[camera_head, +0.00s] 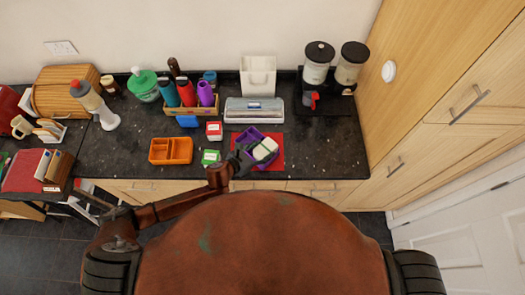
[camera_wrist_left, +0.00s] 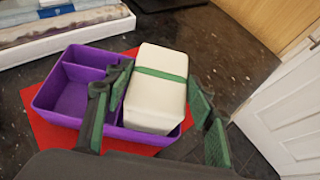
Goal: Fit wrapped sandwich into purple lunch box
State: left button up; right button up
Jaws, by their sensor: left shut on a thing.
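The wrapped sandwich (camera_wrist_left: 155,102) is a white block with a green band. My left gripper (camera_head: 252,154) is shut on it, with one finger on each side in the left wrist view (camera_wrist_left: 163,85). The purple lunch box (camera_wrist_left: 68,60) lies under and beside the sandwich, and in the head view (camera_head: 246,136) the sandwich is over its right part. Its left compartments look empty. Whether the sandwich touches the box floor is hidden. My right gripper is not in view.
The box is on a red mat (camera_head: 276,138) on the dark counter. An orange divided tray (camera_head: 170,151), green and red-white small boxes (camera_head: 210,157) and a bottle rack (camera_head: 190,109) are to its left. A wrap dispenser (camera_head: 254,112) stands behind. Counter right of the mat is clear.

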pick_arm(q)
jog(key=shift+f, duration=0.65)
jog(key=shift+f, duration=0.2)
jog(key=o, duration=1.4)
jog(key=shift+o, duration=0.2)
